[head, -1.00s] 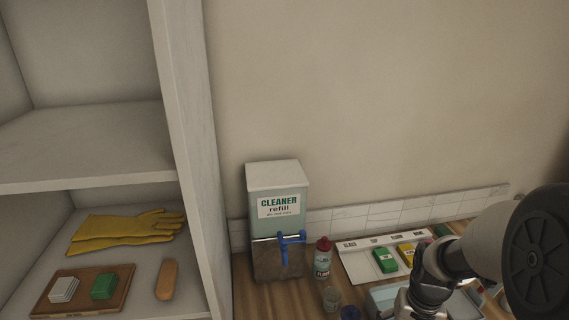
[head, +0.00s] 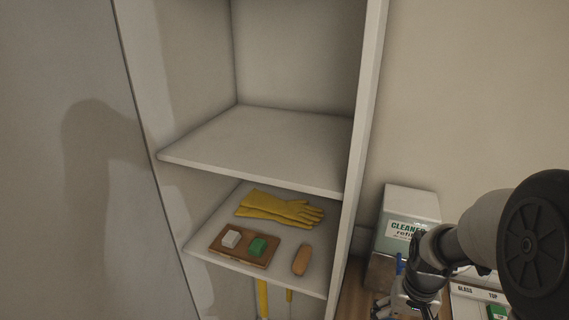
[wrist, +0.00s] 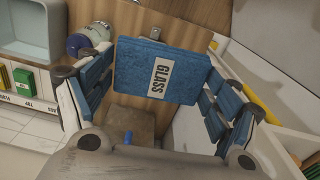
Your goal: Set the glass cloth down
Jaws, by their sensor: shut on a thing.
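The glass cloth (wrist: 185,72) is a blue folded block with a white "GLASS" label. In the wrist view it sits between the blue-padded fingers of my gripper (wrist: 150,82), which is shut on it. It is held above the wooden counter. In the head view my gripper (head: 408,298) is at the lower right, in front of the cleaner box; the cloth cannot be made out there.
A shelf unit holds yellow gloves (head: 278,208), a brown tray (head: 226,255) with white and green blocks, and a brown brush-like piece (head: 301,260). Its upper shelf (head: 260,150) is bare. The cleaner refill box (head: 410,203) stands right of it.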

